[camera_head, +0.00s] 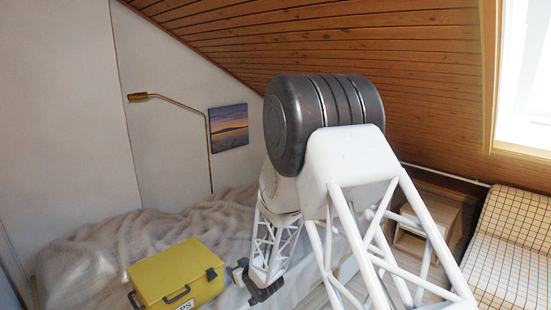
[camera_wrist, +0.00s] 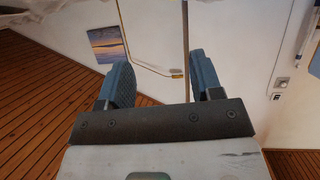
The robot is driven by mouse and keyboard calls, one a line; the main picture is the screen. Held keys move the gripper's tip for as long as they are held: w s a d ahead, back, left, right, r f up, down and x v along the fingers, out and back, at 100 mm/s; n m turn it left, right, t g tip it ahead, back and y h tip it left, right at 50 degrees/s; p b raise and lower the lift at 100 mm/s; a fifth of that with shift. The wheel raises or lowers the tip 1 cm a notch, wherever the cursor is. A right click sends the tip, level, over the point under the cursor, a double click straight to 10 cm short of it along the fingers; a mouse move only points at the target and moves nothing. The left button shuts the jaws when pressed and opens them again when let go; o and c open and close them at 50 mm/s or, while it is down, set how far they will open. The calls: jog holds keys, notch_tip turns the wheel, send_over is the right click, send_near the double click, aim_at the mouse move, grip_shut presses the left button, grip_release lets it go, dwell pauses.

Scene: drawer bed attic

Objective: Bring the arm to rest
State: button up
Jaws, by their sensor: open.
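My arm fills the middle of the head view, with a dark joint on top and a white lattice link hanging down. At its lower end my gripper (camera_head: 247,284) is beside the right side of a yellow case (camera_head: 172,275), low over the bed. The gap between them is hard to judge. In the wrist view my gripper (camera_wrist: 162,68) has two blue-grey fingers set wide apart, with nothing between them. The case does not show there.
The bed with its rumpled beige blanket (camera_head: 85,250) lies below. A brass lamp (camera_head: 180,103) and a picture (camera_head: 228,128) are on the wall. The wooden ceiling (camera_head: 420,75) slopes down rightward. A wooden cabinet (camera_head: 435,212) and checked cushions (camera_head: 515,230) are at right.

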jog(key=s+d+r+m+g+h, duration=0.1)
jog(key=s+d+r+m+h, duration=0.15)
jog(key=s+d+r, duration=0.6)
jog(key=s+d+r+m+g+h, duration=0.15)
jog(key=s+d+r+h, duration=0.25)
jog(key=d+r, duration=0.85)
jog(key=s+d+r+m+g, duration=0.1)
jog(key=s+d+r+g, duration=0.1)
jog(key=s, duration=0.9)
jog(key=s+d+r+m+g+h, duration=0.1)
jog(key=s+d+r, duration=0.4)
jog(key=s, duration=0.7)
jog(key=s+d+r+m+g+h, duration=0.1)
jog(key=s+d+r, duration=0.3)
jog(key=s, duration=0.7)
jog(key=shift+s+m+g, duration=0.35)
jog(key=shift+m+g, duration=0.25)
jog(key=shift+g, duration=0.25)
